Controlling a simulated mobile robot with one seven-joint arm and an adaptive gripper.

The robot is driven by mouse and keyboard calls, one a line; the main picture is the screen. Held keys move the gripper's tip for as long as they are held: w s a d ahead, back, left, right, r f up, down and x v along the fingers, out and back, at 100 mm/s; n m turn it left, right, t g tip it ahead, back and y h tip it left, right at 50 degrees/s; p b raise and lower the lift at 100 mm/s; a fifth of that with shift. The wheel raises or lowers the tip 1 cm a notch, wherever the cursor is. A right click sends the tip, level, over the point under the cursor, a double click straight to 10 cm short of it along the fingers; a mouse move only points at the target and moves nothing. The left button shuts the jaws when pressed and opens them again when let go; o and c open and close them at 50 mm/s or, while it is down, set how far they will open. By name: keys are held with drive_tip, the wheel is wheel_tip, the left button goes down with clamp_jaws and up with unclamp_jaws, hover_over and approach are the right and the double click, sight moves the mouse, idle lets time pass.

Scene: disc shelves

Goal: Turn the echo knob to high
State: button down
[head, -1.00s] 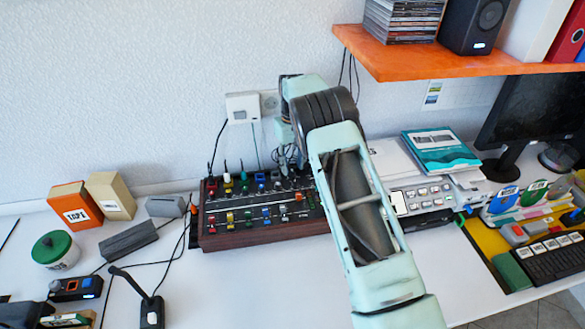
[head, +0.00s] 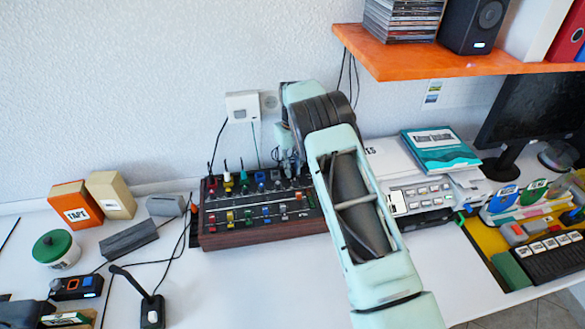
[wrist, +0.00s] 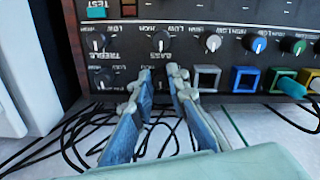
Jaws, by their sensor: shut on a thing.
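The mixer (head: 262,232), a dark panel in a wooden case, stands on the desk against the wall; its panel (wrist: 210,25) appears upside down in the wrist view. My gripper (wrist: 160,73) is at the panel's edge row, its two fingers closed around a knob. The fingertips hide most of that knob, and I cannot read an echo label or its pointer. A black knob (wrist: 103,78) sits to the left of the fingers. Another knob (wrist: 161,42) is just beyond the fingertips, near the word BASS. In the head view my arm hides part of the mixer's right side.
A grey square-framed part (wrist: 206,78) and a blue one (wrist: 247,79) lie right of the fingers. Loose black cables (wrist: 75,140) run below the gripper. A microphone (head: 150,310) stands in front of the mixer; an orange shelf (head: 440,65) overhangs at right.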

drive_tip(key=m+b, duration=0.2)
drive_tip(key=m, duration=0.2)
drive_tip(key=shift+f, duration=0.1)
drive_tip(key=shift+a+m+b, duration=0.1)
drive_tip(key=shift+m+b, duration=0.55)
drive_tip(key=shift+m, duration=1.95)
drive_tip(key=c, duration=1.9)
unclamp_jaws()
drive_tip(key=shift+r, duration=0.2)
drive_tip(key=shift+r, duration=3.9)
